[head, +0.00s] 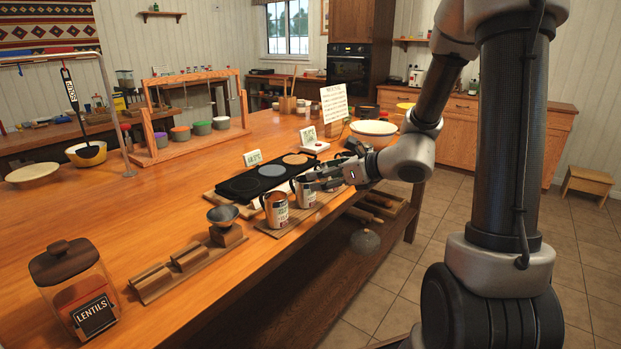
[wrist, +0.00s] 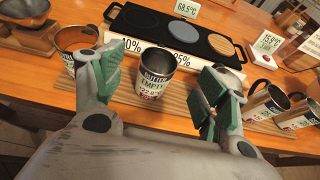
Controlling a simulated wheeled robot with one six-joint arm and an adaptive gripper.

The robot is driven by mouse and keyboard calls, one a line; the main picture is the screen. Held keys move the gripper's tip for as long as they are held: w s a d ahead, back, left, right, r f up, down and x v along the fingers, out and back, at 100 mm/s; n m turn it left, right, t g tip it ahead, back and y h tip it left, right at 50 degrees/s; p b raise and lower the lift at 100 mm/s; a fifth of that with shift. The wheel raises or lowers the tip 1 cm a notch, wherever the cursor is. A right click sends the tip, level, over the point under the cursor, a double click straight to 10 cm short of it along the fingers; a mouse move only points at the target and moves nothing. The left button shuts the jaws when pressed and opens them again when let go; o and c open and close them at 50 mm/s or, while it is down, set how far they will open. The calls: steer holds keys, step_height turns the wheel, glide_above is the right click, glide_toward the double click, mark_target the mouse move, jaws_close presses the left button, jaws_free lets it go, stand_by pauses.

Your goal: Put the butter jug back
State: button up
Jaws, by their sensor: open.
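The butter jug (wrist: 155,76) is a metal cup with a label reading BUTTER, EMPTY and 22.8°. It stands upright on a wooden board (wrist: 119,97) in the middle of the wrist view. In the head view the butter jug (head: 302,193) stands just left of my gripper (head: 318,181). My gripper (wrist: 165,84) is open, with one green-padded finger on each side of the jug in the wrist view. The jug's handle is not clear in the wrist view.
A jug with orange contents (head: 274,209) stands left on the same board. Other jugs (wrist: 265,103) stand close on the right. A black griddle (head: 266,176) with round plates lies behind. A small funnel stand (head: 226,234) and lentils jar (head: 73,290) are further left.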

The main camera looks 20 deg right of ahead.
steer(key=s+a+r+n+g, duration=0.1)
steer(key=s+r+n+g, duration=0.15)
steer(key=s+n, duration=0.65)
steer(key=s+a+r+n+g, duration=0.15)
steer(key=s+n+g, duration=0.25)
steer(key=s+n, duration=0.5)
steer(key=s+d+r+n+h, duration=0.5)
steer(key=s+d+n+h, duration=0.2)
steer(key=d, duration=0.6)
steer(key=s+n, duration=0.2)
steer(key=n, duration=0.1)
steer(key=shift+s+n+h, duration=0.2)
steer(key=shift+n+h, duration=0.2)
